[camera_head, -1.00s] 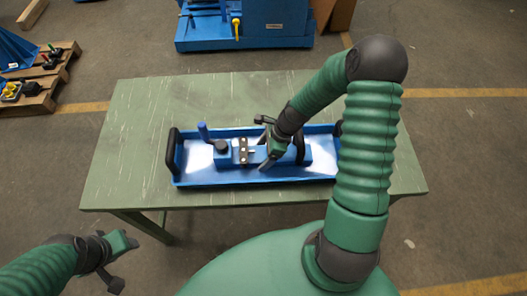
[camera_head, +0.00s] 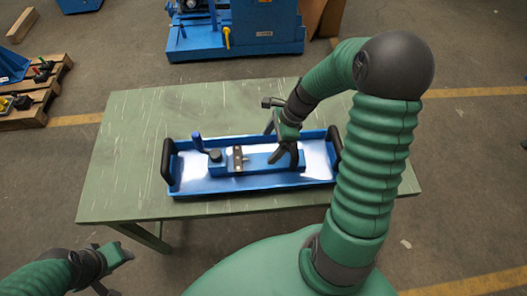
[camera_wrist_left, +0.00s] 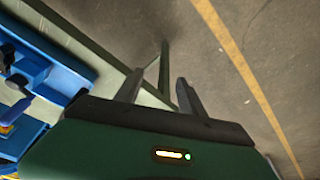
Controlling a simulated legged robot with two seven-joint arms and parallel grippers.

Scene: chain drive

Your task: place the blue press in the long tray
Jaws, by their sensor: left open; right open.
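The blue press (camera_head: 260,162) lies lengthwise inside the long blue tray (camera_head: 300,182) on the green table. It has a blue-topped lever and a dark knob at its left end, a metal block near its middle and a black handle at its right. My right gripper (camera_head: 283,138) is open, at the right part of the press by the black handle; contact is unclear. My left gripper (camera_head: 115,256) is open and empty, off the table's front left corner. Its spread fingers also show in the left wrist view (camera_wrist_left: 158,92), with nothing between them.
The green table (camera_head: 130,150) has free room left of and behind the tray. The tray has a black handle (camera_head: 168,160) at each end. A blue machine (camera_head: 235,35) stands on the floor behind, and a wooden pallet (camera_head: 30,105) lies at the left.

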